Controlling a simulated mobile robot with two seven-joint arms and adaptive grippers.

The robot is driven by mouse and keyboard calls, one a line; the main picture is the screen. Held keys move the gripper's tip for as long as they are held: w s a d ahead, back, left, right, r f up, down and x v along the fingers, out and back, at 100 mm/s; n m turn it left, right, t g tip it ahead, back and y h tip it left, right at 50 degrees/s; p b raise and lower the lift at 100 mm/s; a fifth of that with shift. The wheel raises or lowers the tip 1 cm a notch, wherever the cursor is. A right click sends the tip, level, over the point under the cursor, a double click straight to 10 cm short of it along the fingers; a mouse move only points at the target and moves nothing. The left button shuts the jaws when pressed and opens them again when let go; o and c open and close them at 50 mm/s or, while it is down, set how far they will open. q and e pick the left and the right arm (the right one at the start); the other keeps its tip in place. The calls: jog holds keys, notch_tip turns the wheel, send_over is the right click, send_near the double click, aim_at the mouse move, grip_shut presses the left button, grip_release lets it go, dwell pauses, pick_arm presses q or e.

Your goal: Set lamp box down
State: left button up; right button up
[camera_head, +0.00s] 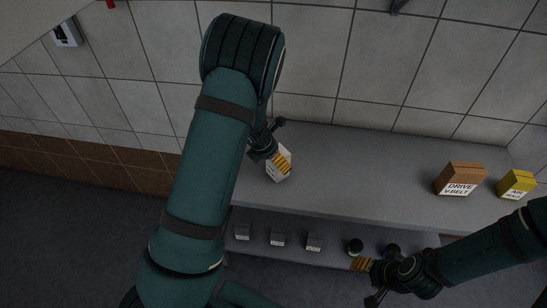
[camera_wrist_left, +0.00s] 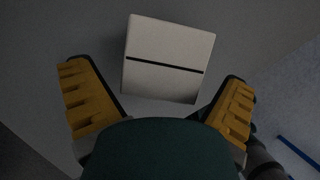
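A white box (camera_head: 279,173), which I take for the lamp box, is at the left end of the grey upper shelf (camera_head: 350,170), close to its front edge. It seems to rest on the shelf. In the left wrist view the box (camera_wrist_left: 165,60) shows a pale face with a dark line across it. My left gripper (camera_head: 283,160) is at the box, partly covering it. In the left wrist view its yellow fingers (camera_wrist_left: 160,95) are spread, with a gap on each side of the box. My right gripper (camera_head: 362,265) is low, before the lower shelf; its opening is unclear.
A brown drive V-belt box (camera_head: 460,180) and a yellow box (camera_head: 516,184) stand at the right of the upper shelf. The shelf's middle is clear. Several small grey boxes (camera_head: 278,239) and a dark round item (camera_head: 355,247) are on the lower shelf (camera_head: 335,232). A tiled wall is behind.

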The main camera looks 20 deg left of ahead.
pick_arm(q)
jog(key=shift+s+a+r, duration=0.1)
jog(key=shift+r, duration=0.5)
jog(key=p+v, duration=0.4)
jog(key=v, duration=0.7)
jog(key=s+d+f+n+h, duration=0.15)
jog(key=d+f+n, duration=0.35)
jog(key=n, duration=0.5)
jog(key=s+d+f+n+h, duration=0.1)
jog(key=s+d+f+n, duration=0.3)
jog(key=n, duration=0.7)
jog(key=s+d+f+n+g, duration=0.1)
jog(key=s+d+n, duration=0.3)
jog(key=n, duration=0.7)
jog(key=s+d+f+n+g, duration=0.1)
jog(key=s+d+f+n, duration=0.3)
jog(key=n, duration=0.7)
jog(key=s, duration=0.2)
jog(key=shift+s+d, duration=0.3)
jog(key=shift+d, duration=0.1)
jog(key=shift+f+y, duration=0.2)
jog(key=shift+y, duration=0.05)
